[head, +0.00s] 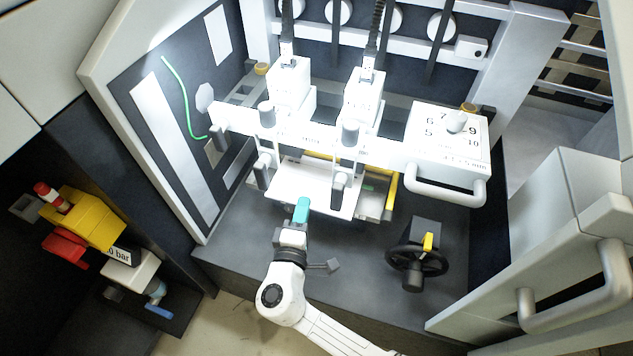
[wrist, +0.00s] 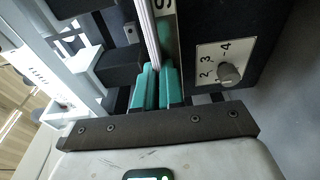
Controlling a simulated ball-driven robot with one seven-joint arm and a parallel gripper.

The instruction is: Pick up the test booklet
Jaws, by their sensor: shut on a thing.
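The test booklet (head: 318,188) is a flat white sheet-like stack under the two white stitching heads in the head view. My gripper (head: 301,209), with teal fingers, is at its near edge, left of the middle. In the wrist view the teal fingers (wrist: 157,85) are shut on the booklet (wrist: 147,35), which shows edge-on as a thin layered white strip running up from between them. The booklet's far part is hidden beneath the heads in the head view, so I cannot tell whether it still touches its support.
The stitching heads (head: 291,88) and (head: 364,95) stand just above and behind the booklet. A white dial box with a handle (head: 448,150) is to the right. A black handwheel (head: 416,261) is at the front right. Yellow bars (head: 391,190) border the booklet's right side.

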